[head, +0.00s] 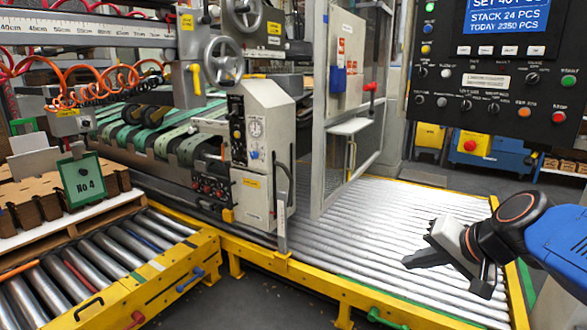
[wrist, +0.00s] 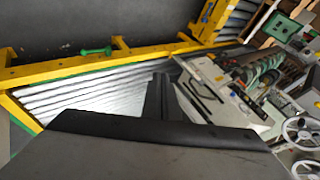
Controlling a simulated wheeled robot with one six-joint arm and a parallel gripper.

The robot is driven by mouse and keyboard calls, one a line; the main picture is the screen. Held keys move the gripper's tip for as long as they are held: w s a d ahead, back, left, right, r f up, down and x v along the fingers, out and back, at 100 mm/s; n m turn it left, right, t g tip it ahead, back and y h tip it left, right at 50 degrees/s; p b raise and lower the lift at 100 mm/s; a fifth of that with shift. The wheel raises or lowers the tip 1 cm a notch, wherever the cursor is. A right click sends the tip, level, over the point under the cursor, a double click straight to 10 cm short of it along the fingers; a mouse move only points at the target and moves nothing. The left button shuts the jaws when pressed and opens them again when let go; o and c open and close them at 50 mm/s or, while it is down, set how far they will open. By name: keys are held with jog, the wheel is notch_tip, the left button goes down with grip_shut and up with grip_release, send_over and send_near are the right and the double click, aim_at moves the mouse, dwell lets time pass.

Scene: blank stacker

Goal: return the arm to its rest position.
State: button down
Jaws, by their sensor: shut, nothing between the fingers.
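My gripper (head: 408,262) is at the right of the head view, at the end of my blue arm, over the silver slatted bed. It points left and its fingers are together with nothing held. In the wrist view the dark fingers of my gripper (wrist: 157,98) show closed at the middle, with the slatted bed (wrist: 95,92) behind them.
The yellow-framed slatted bed (head: 380,230) lies beneath my gripper. The stacker machine (head: 265,150) stands left of it, with a clear guard panel (head: 335,100) behind. A control panel (head: 490,75) hangs at upper right. A roller conveyor (head: 110,265) with stacked cardboard is at left.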

jog(key=s+d+f+n+g+h, duration=0.1)
jog(key=s+f+n+h, duration=0.1)
jog(key=s, duration=0.4)
jog(key=s+d+f+n+g+h, duration=0.1)
jog(key=s+f+n+g+h, duration=0.1)
jog(key=s+f+n, duration=0.2)
jog(key=s+f, duration=0.1)
jog(key=s, duration=0.2)
jog(key=shift+s+d+f, duration=0.25)
jog(key=shift+d+f, duration=0.1)
jog(key=shift+d, duration=0.05)
dwell(0.9)
